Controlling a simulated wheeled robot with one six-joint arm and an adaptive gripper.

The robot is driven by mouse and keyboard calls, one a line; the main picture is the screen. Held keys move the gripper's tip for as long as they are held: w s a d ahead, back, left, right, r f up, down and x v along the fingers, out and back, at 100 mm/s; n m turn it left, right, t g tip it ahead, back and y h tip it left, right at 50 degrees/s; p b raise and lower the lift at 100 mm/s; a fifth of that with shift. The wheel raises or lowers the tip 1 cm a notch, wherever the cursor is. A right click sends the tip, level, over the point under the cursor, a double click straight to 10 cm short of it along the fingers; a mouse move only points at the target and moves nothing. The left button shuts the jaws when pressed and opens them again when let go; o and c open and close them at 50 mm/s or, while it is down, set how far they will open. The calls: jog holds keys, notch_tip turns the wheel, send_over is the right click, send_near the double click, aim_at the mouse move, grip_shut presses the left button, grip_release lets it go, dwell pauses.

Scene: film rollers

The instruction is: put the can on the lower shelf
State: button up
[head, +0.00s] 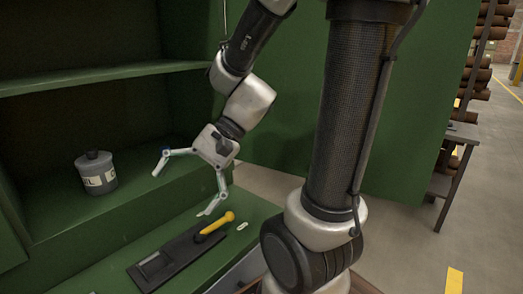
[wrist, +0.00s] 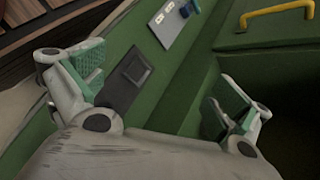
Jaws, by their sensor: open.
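A grey can (head: 96,172) with a pale label and a dark cap stands upright on the lower shelf (head: 125,195) of the green cabinet, at the left of the head view. My gripper (head: 182,191) is open with its fingers spread and nothing between them. It is to the right of the can and apart from it, above the front edge of the shelf. In the wrist view my open gripper (wrist: 155,90) shows both green finger pads, and the can is not seen there.
The upper shelf (head: 100,78) runs above the can. On the green ledge in front lie a dark tray (head: 160,264) and a yellow-handled tool (head: 218,223). A yellow handle (wrist: 277,17) shows in the wrist view. The lower shelf is bare around the can.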

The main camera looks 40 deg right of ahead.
jog(key=s+d+r+n+t+h, duration=0.2)
jog(key=d+n+h, duration=0.2)
jog(key=d, duration=0.4)
jog(key=s+d+r+n+t+h, duration=0.2)
jog(key=d+r+n+h, duration=0.1)
jog(key=d, duration=0.6)
jog(key=shift+d+r+n+h, duration=0.2)
jog(key=shift+n+h, duration=0.7)
jog(key=shift+h, duration=0.3)
jog(key=shift+c, duration=0.4)
